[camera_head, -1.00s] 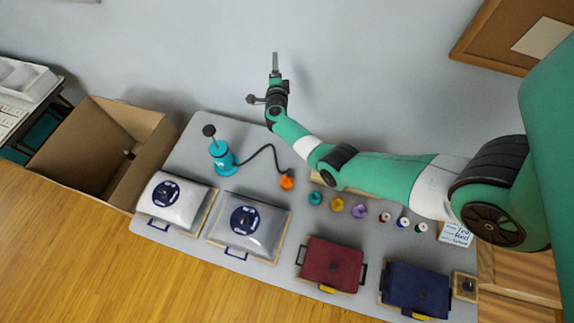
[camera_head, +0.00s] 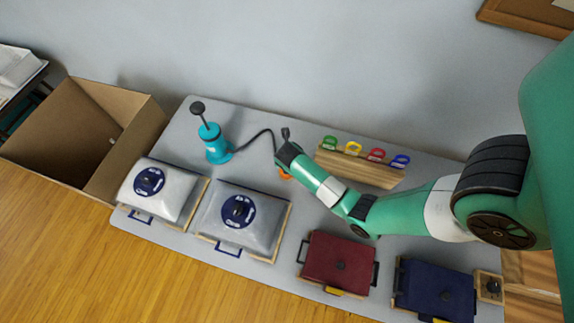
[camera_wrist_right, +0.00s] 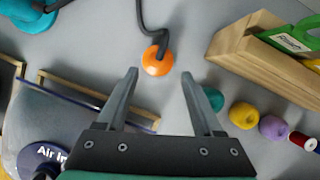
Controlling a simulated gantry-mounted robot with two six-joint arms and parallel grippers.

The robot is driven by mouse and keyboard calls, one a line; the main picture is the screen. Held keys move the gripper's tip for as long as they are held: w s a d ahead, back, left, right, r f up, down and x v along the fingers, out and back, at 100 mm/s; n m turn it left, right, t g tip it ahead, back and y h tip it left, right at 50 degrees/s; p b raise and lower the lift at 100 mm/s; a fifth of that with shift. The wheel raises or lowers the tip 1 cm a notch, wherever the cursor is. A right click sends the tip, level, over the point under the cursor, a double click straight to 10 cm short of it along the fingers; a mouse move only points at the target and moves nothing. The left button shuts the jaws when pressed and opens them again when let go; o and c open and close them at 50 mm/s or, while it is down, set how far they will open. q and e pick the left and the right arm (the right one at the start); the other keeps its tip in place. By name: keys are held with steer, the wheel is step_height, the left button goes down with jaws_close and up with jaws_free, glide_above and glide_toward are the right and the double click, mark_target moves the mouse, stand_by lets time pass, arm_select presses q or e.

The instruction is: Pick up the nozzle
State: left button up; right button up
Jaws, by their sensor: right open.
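The nozzle is an orange, rounded piece (camera_wrist_right: 157,62) at the end of a black hose, lying on the grey table. In the head view the nozzle (camera_head: 284,175) is mostly hidden behind my right wrist. The hose runs to a teal hand pump (camera_head: 214,143) with a black knob. In the right wrist view my right gripper (camera_wrist_right: 160,78) is open and empty. The nozzle shows just beyond and between its fingertips, apart from them. In the head view the right gripper (camera_head: 286,134) is over the table near the hose. My left gripper is not in view.
A wooden holder (camera_head: 360,168) with coloured-handled items stands right of the gripper. Yellow and purple balls (camera_wrist_right: 243,115) lie nearby. Two vacuum bags (camera_head: 240,218), a red case (camera_head: 338,262) and a navy case (camera_head: 436,287) line the front. An open cardboard box (camera_head: 85,135) stands left.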

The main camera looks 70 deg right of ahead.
steer(key=x, duration=0.2)
steer(key=shift+w+d+f, duration=0.1)
steer(key=shift+d+f, duration=0.05)
steer(key=shift+f, duration=0.1)
steer(key=b+x, duration=0.3)
steer(key=x, duration=0.2)
steer(key=shift+w+f, duration=0.1)
steer(key=shift+f, duration=0.05)
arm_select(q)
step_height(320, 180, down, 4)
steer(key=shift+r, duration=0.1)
arm_select(e)
steer(key=shift+c, duration=0.2)
jaws_close()
